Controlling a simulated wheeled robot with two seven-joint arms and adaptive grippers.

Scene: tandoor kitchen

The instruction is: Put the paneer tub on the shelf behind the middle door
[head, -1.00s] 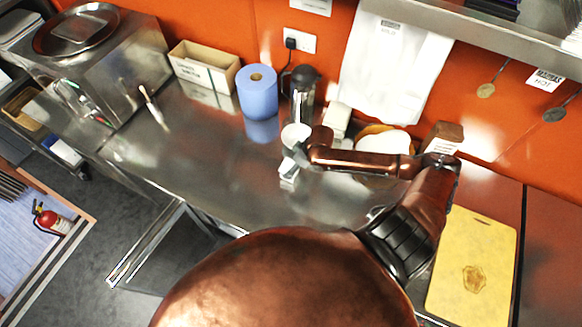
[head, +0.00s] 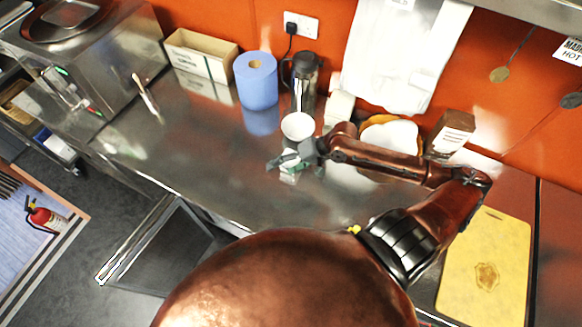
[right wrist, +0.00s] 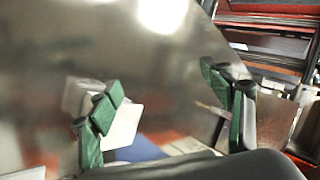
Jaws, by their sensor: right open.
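A small white round tub (head: 298,126), which seems to be the paneer tub, stands on the steel counter in front of the steel flask. No label is readable on it. My right gripper (head: 292,161) is open, just on the near side of the tub in the head view, with nothing visible between its fingers. In the right wrist view the green-padded fingers (right wrist: 168,112) are wide apart. A white thing (right wrist: 124,124) shows partly behind the left finger there; I cannot tell whether it is the tub. An open door panel (head: 160,250) hangs below the counter's front edge. The shelf is hidden.
A blue paper roll (head: 256,82), a steel flask (head: 303,82) and a cream box (head: 200,55) stand along the back wall. A brown box (head: 450,133) and a yellow board (head: 487,265) are to the right. The counter's left-middle (head: 195,145) is clear.

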